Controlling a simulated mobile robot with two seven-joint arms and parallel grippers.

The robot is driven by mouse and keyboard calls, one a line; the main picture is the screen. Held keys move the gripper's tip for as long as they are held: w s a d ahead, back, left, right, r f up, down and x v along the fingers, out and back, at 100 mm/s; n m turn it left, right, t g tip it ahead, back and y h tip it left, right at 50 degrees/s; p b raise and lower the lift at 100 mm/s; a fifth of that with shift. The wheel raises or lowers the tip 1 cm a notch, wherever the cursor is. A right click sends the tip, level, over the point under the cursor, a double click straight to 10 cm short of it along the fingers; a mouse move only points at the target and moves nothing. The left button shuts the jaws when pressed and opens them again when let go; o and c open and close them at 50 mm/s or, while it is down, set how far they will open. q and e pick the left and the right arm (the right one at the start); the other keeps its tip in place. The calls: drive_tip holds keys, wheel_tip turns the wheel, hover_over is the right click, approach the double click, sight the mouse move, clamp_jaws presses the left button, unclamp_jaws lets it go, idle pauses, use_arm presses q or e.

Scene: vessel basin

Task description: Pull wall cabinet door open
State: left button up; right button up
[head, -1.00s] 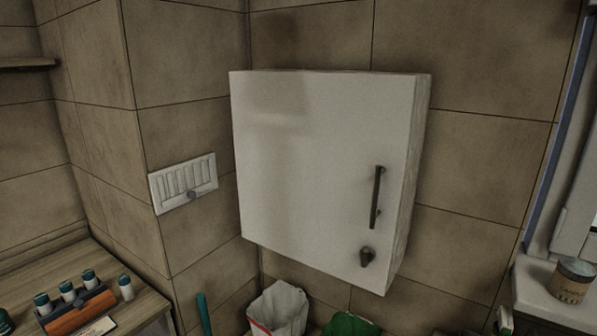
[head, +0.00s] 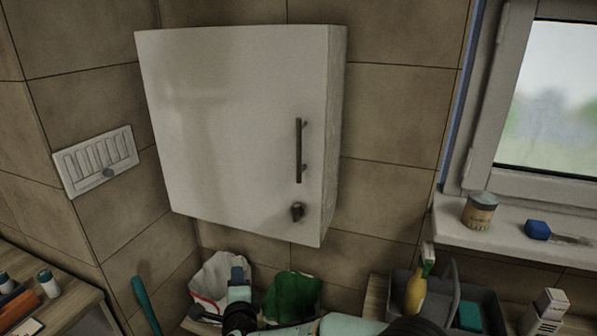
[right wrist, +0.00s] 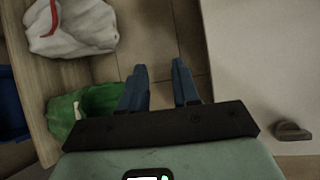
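The white wall cabinet (head: 230,110) hangs on the tiled wall, its door shut. A dark vertical bar handle (head: 298,150) sits near the door's right edge, with a dark knob (head: 297,212) below it. My right gripper (head: 238,272) is below the cabinet at the bottom of the head view, apart from the handle. In the right wrist view my right gripper (right wrist: 160,70) has its two blue fingers apart with nothing between them. The white door (right wrist: 260,55) and knob (right wrist: 293,131) are to its right there. My left gripper is not in view.
A white bag (head: 208,285) and a green bag (head: 293,298) stand under the cabinet, close to my right gripper. A window sill (head: 510,235) holds a tin (head: 480,211). The wall vent (head: 96,160) is left.

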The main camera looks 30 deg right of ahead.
drive_tip(key=s+d+r+m+t+h, duration=0.15)
drive_tip(key=r+m, duration=0.35)
drive_tip(key=r, duration=0.5)
drive_tip(key=s+r+m+g+h, duration=0.1)
drive_tip(key=s+r+m+h, duration=0.3)
drive_tip(key=r, duration=0.6)
drive_tip(key=m+g+h, duration=0.1)
drive_tip(key=m+g, duration=0.1)
drive_tip(key=m, duration=1)
approach(299, 153)
drive_tip(key=shift+t, duration=0.25)
drive_tip(key=p+x, duration=0.2)
drive_tip(key=x, duration=0.8)
drive_tip(key=shift+w+d+f+p, duration=0.1)
drive_tip(key=shift+w+d+p, duration=0.15)
drive_tip(key=shift+p, duration=0.1)
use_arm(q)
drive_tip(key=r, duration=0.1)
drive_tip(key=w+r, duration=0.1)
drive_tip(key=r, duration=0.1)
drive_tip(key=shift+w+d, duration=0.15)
use_arm(e)
clamp_jaws()
